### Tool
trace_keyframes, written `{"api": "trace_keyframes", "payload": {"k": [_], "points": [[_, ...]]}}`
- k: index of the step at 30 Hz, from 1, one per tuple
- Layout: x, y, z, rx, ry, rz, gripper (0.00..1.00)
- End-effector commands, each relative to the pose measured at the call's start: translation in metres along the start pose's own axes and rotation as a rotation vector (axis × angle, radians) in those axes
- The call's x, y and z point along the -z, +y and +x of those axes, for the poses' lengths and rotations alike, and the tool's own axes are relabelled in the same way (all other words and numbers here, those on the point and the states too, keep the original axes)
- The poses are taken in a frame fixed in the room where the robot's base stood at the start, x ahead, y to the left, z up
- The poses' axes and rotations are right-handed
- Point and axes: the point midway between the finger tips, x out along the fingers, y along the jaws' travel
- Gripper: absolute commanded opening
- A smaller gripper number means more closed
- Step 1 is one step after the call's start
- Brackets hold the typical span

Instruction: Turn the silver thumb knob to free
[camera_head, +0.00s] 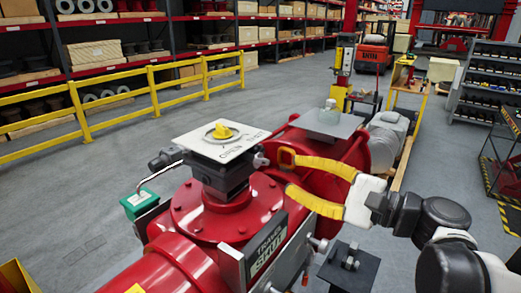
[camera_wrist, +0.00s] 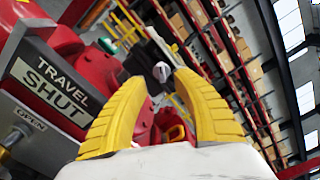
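The silver thumb knob (camera_head: 260,160) sticks out from the right side of a dark box (camera_head: 216,176) under a white plate marked OPEN. In the wrist view the silver knob (camera_wrist: 162,72) appears between and beyond my fingertips. My gripper (camera_head: 288,173) has yellow fingers spread apart, just right of the knob and pointing toward it. It is open and empty; the wrist view also shows the spread fingers (camera_wrist: 160,82). A gap seems to remain between fingertips and knob. The plate carries a yellow pointer (camera_head: 222,131).
The red actuator body (camera_head: 220,218) lies below the box, with a TRAVEL SHUT sign (camera_head: 268,247). A red cylinder (camera_head: 325,165) stands behind my fingers, with a grey plate (camera_head: 328,123) on top. A yellow railing (camera_head: 150,88) and shelves are farther back. Open floor lies left.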

Motion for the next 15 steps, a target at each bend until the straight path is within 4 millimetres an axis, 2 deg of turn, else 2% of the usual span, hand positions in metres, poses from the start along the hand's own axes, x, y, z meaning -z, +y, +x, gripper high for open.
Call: {"api": "trace_keyframes", "payload": {"k": [3,6,15], "points": [[0.001,-0.001,-0.015,0.001,0.002,0.000,0.34],[0.001,-0.001,-0.022,0.001,0.001,0.000,0.34],[0.000,0.000,-0.024,-0.001,-0.001,0.000,0.34]]}}
